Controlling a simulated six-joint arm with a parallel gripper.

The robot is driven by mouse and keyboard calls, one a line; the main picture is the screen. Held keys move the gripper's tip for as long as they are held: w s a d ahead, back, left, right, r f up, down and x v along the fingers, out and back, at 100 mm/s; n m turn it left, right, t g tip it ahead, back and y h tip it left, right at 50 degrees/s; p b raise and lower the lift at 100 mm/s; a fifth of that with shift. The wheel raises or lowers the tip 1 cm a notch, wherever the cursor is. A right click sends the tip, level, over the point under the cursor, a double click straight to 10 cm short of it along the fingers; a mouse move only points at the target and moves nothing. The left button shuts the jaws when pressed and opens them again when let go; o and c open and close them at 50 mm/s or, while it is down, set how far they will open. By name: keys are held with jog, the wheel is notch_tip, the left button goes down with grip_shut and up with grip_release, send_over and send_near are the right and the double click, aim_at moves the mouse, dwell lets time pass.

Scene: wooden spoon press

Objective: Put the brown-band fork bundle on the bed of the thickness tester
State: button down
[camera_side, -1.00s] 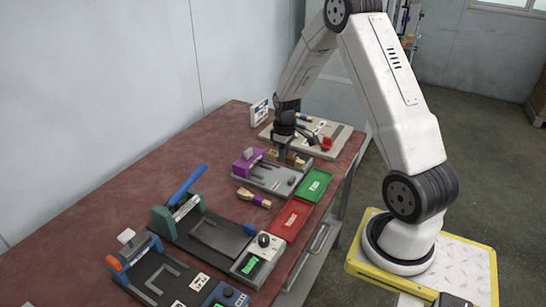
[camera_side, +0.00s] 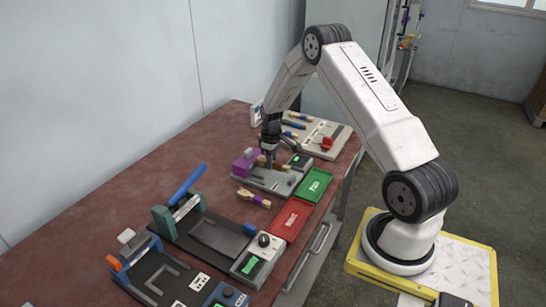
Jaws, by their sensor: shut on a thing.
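My gripper (camera_side: 270,163) is shut on a small wooden fork bundle (camera_side: 262,159), of which only a light brown end shows beside the fingers. The band colour is too small to make out. The thickness tester, a grey base with a purple block (camera_side: 244,165) at its left end, stands on the far half of the table. My gripper points down over the tester's bed (camera_side: 267,178). The bundle is at or just above the bed, and I cannot tell whether they touch. The fingers hide part of the bundle and bed.
A purple-band bundle (camera_side: 254,198) lies on the table in front of the tester. A green tray (camera_side: 314,186) and a red tray (camera_side: 292,219) lie along the right edge. A press with a blue lever (camera_side: 186,186) stands nearer. Blue-band bundles (camera_side: 293,125) lie behind.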

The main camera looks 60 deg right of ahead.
jog(key=shift+w+d+f, duration=0.1)
jog(key=shift+w+f, duration=0.15)
jog(key=shift+f, duration=1.6)
jog(key=shift+f, duration=0.15)
jog(key=c, duration=0.6)
grip_release()
jog(key=shift+r, duration=0.2)
jog(key=shift+r, duration=5.95)
